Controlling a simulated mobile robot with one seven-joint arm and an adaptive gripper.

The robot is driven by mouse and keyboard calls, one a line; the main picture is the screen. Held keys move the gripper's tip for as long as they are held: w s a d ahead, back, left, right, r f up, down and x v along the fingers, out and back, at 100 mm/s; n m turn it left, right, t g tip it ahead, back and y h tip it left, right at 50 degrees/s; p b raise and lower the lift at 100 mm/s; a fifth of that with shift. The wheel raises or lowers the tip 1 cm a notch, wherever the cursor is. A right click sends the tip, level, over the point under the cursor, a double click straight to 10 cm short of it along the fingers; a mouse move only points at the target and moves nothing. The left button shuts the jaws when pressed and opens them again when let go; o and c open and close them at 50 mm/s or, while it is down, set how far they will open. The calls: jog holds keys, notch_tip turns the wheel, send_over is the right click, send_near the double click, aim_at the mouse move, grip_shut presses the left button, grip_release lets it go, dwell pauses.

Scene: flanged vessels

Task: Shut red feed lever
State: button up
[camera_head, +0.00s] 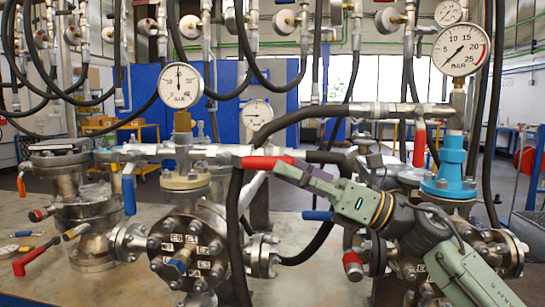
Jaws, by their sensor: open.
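A red lever (262,162) lies roughly level at the middle, at the right end of the silver pipe above the middle vessel (190,245). My gripper (284,169) comes in from the lower right, its tip at the right end of this lever. It is open; whether its fingers touch or straddle the lever I cannot tell. Another red lever (420,144) hangs down below the right gauge. The frame does not show which is the feed lever.
A blue lever (129,194) hangs beside the middle vessel. A black hose (234,225) runs down close by my gripper. Pressure gauges (180,85) (462,49) stand above. A red-handled tool (36,257) lies on the bench (315,278) at left; the bench front is partly bare.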

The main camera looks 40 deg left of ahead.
aim_at(274, 163)
jog(key=shift+p+x, duration=0.3)
jog(key=shift+x, duration=1.45)
jog(key=shift+c, duration=0.5)
grip_shut()
